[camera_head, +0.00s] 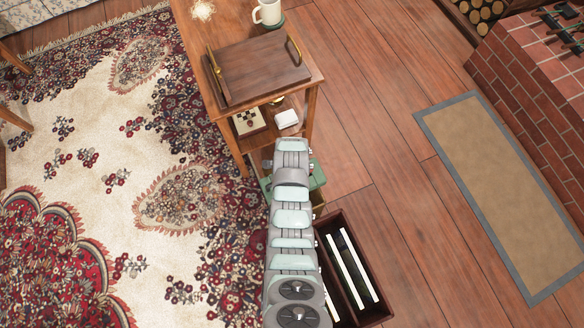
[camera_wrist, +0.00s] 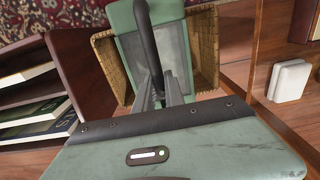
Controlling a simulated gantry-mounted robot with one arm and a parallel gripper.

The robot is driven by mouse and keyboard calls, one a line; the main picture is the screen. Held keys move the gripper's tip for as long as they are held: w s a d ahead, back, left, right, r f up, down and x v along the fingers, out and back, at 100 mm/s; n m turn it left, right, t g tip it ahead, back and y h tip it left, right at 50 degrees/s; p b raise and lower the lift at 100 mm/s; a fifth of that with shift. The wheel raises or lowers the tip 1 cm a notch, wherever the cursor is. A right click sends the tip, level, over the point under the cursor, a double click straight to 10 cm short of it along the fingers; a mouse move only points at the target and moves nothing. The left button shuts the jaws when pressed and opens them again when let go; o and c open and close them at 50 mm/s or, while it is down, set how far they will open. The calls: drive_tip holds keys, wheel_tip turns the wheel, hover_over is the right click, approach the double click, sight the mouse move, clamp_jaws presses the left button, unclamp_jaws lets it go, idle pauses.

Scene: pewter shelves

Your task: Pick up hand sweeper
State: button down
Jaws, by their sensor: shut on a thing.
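The hand sweeper (camera_wrist: 122,18) has a green body, a grey middle and a dark curved handle. It shows at the top of the wrist view, in or just over a wicker basket (camera_wrist: 205,45); I cannot tell if it touches the basket. My gripper (camera_wrist: 163,88) is shut on the dark handle, whose lower end lies between the two grey fingers. My green gripper body fills the bottom of that view and hides what is below. In the head view, my arm covers the sweeper, and the green hand shows only in part.
A wooden side table (camera_head: 262,105) with a tray (camera_head: 258,68) and a mug (camera_head: 268,13) stands beyond my arm. A dark box with books (camera_head: 375,290) lies close on the right. A white item (camera_wrist: 289,82) is at the right in the wrist view. Open floor lies further right.

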wheel_tip(320, 180, up, 20)
drive_tip(key=p, duration=0.6)
drive_tip(key=c, duration=2)
unclamp_jaws()
clamp_jaws()
